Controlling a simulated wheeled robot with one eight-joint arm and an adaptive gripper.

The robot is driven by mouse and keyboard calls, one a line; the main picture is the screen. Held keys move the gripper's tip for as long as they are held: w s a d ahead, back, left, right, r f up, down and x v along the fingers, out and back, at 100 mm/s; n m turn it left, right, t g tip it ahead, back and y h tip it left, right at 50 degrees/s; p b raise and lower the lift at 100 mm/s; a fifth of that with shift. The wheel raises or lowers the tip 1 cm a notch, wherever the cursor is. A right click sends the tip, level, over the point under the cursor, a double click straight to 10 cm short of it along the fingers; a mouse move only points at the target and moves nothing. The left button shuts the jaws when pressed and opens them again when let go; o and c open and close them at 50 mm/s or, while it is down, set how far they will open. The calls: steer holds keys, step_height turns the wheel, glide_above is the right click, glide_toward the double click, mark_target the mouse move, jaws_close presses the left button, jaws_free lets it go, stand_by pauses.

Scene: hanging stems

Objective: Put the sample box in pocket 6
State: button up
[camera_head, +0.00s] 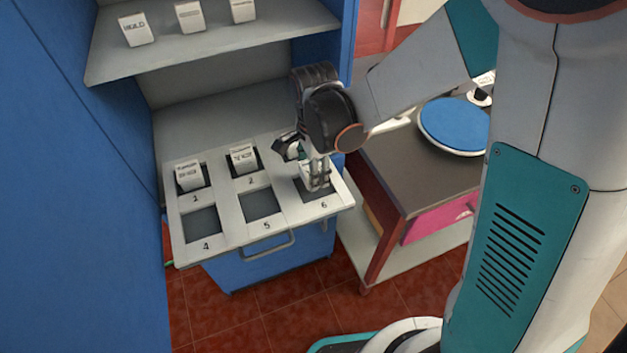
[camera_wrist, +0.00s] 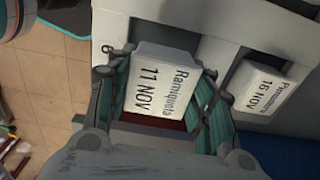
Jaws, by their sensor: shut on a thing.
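The sample box (camera_wrist: 155,85) is a white box labelled "11 NOV" in the wrist view. My gripper (camera_wrist: 162,98) is shut on it, with a finger on each side. In the head view my gripper (camera_head: 316,178) points down over pocket 6 (camera_head: 312,197), at the front right of the tray. The box (camera_head: 319,181) shows partly between the fingers there, at the pocket's opening. How deep it sits in the pocket cannot be told. The printed "6" (camera_wrist: 105,49) shows beside the box in the wrist view.
The white tray (camera_head: 228,237) has boxes in pocket 1 (camera_head: 189,176) and pocket 2 (camera_head: 243,158). Pockets 4 (camera_head: 203,222) and 5 (camera_head: 260,205) are empty. Several boxes stand on the shelf (camera_head: 215,48) above. A side table (camera_head: 400,175) is at right.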

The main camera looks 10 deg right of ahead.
steer(key=shift+f+b, duration=0.85)
steer(key=shift+f, duration=0.8)
steer(key=shift+f, duration=0.15)
steer(key=o, duration=1.1)
step_height(320, 180, up, 12)
steer(key=p, duration=0.4)
steer(key=shift+r, duration=0.2)
